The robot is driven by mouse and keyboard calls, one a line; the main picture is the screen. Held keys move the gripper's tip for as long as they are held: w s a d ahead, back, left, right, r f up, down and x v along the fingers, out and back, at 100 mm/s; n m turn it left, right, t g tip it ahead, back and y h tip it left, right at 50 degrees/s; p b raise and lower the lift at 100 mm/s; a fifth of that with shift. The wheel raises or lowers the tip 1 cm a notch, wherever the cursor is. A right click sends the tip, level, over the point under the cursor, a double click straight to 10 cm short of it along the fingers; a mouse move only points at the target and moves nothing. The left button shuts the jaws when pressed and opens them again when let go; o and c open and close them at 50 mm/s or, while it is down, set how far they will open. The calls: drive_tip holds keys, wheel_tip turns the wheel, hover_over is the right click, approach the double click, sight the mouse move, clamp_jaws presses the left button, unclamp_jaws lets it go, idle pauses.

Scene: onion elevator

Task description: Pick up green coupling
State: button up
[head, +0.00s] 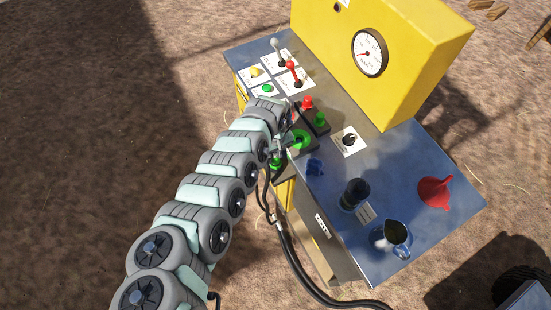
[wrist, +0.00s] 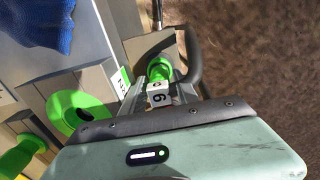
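A green coupling (wrist: 158,70) shows in the wrist view just beyond my gripper (wrist: 162,88), at the fingertips. In the head view, a green piece (head: 275,161) at the console's near edge, beside my gripper (head: 284,150), looks like the same part. The lower part of the coupling is hidden by the fingers and tag. I cannot tell whether the fingers touch or grip it.
A green ring (wrist: 78,112) lies close left of my gripper. A dark curved hose or bar (wrist: 193,55) passes beside the coupling.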

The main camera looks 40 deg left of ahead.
wheel_tip(320, 180, down, 2)
drive_tip(key=shift+a, duration=0.1)
clamp_jaws()
idle(0.4)
